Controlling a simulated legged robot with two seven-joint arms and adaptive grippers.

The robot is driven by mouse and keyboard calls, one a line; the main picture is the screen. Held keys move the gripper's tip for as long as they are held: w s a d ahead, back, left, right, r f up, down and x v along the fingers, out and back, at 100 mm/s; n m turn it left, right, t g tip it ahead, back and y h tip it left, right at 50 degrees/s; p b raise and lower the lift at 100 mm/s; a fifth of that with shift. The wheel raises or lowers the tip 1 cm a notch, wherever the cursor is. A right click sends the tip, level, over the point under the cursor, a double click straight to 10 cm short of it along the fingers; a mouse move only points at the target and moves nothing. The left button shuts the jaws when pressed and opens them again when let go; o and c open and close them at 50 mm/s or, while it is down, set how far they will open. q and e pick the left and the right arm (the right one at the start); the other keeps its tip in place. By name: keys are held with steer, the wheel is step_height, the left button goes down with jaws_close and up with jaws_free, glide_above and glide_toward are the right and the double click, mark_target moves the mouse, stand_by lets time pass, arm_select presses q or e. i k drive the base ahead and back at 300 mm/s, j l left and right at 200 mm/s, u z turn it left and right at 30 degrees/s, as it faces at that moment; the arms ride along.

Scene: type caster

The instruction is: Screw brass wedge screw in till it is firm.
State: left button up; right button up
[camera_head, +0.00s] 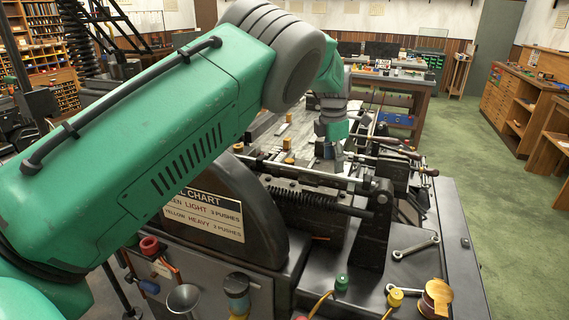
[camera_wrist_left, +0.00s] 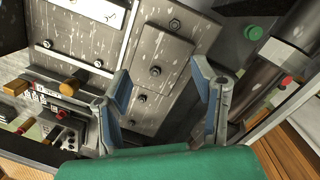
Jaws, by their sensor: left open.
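My left gripper (camera_head: 328,150) is over the flat top of the grey machine, with my green arm reaching in from the left. In the left wrist view the gripper (camera_wrist_left: 160,72) is open, with nothing between its blue-grey fingers. A grey plate with dark bolts (camera_wrist_left: 155,72) lies beyond and between them. Small brass-coloured pieces (camera_head: 289,143) stand on the machine top, left of the gripper. Orange-brown knobs (camera_wrist_left: 70,87) show left of the fingers in the wrist view. I cannot tell which piece is the brass wedge screw. My right gripper is not in view.
The machine's front has a spring-wrapped rod (camera_head: 305,196) and a dark upright bracket (camera_head: 374,225). Wrenches (camera_head: 415,246), a yellow-topped piece (camera_head: 396,298) and a wooden spool (camera_head: 436,298) lie on its right side. Green floor (camera_head: 480,170) is clear to the right.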

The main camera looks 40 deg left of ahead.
mark_target(289, 161)
steer(key=i+j, duration=0.15)
steer(key=j, duration=0.2)
steer(key=i+j, duration=0.15)
steer(key=j, duration=0.25)
steer(key=i+j, duration=0.15)
steer(key=j, duration=0.2)
